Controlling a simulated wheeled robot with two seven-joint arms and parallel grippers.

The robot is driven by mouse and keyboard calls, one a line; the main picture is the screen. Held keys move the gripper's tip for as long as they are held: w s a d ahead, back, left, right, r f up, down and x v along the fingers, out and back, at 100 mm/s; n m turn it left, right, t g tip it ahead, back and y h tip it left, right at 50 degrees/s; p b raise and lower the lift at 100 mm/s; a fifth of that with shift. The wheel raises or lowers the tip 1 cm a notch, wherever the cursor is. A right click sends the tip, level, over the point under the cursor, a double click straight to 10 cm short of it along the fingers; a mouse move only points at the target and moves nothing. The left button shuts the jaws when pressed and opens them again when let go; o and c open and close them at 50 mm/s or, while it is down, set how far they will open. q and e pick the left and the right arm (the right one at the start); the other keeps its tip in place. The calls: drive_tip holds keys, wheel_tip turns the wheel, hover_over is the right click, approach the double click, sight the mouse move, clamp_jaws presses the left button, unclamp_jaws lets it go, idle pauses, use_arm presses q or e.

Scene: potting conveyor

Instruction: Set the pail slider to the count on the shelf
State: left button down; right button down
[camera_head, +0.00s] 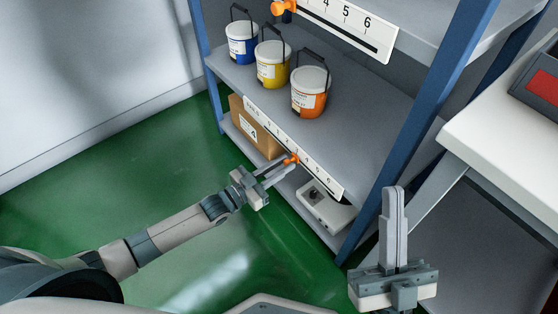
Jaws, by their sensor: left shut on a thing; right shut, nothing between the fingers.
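Three pails stand on the middle shelf (232,76): a blue pail (241,47), a yellow pail (271,72) and an orange pail (309,102), all with white lids. A white numbered scale strip (325,178) runs along that shelf's front edge. Its orange slider knob (292,158) sits around the middle of the scale; the exact number beside it is too small to tell. My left gripper (284,163) reaches in from the left and is shut on the knob. My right gripper (394,192) is shut and empty, pointing up at lower right, apart from the shelf.
Another scale strip (372,41) with an orange knob (283,6) is on the shelf above. A cardboard box (253,128) and a grey-white device (325,206) sit on the bottom shelf. A blue post (412,128) and a white table (500,150) stand at right. Green floor is clear at left.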

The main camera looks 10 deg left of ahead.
use_arm(q)
drive_tip(key=c, duration=1.6)
unclamp_jaws()
drive_tip(key=shift+a, duration=0.1)
